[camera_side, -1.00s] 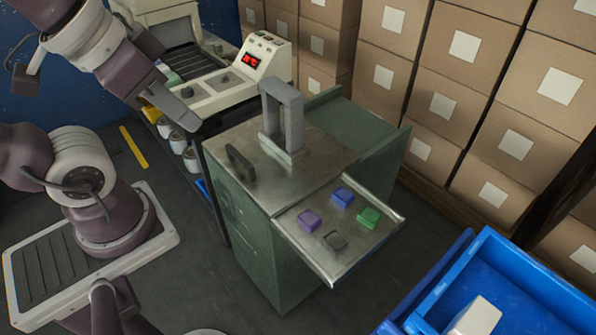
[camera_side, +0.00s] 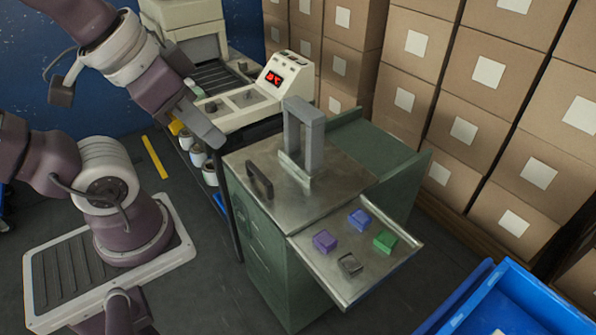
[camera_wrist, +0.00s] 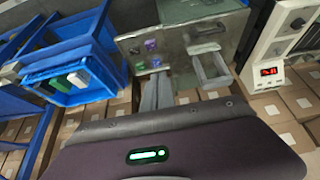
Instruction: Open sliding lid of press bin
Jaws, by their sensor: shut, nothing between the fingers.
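The press bin (camera_side: 262,250) is a green cabinet. A flat metal lid plate (camera_side: 318,198) covers its top, with a dark bar handle (camera_side: 259,179) at its left side. The lid appears closed, though I cannot tell for certain. A grey upright press frame (camera_side: 312,145) stands at the back of the plate. My gripper (camera_side: 212,137) is shut and empty, up and left of the handle, apart from the bin. In the wrist view, the handle (camera_wrist: 204,48) and press frame (camera_wrist: 213,72) lie beyond the shut fingers (camera_wrist: 157,93).
A metal tray (camera_side: 318,262) at the bin's front right holds several small coloured blocks. A cream machine with a red display (camera_side: 274,79) stands behind left. A blue crate (camera_side: 520,300) is at lower right. Stacked cartons (camera_side: 420,95) line the back. Dark floor lies between my base and the bin.

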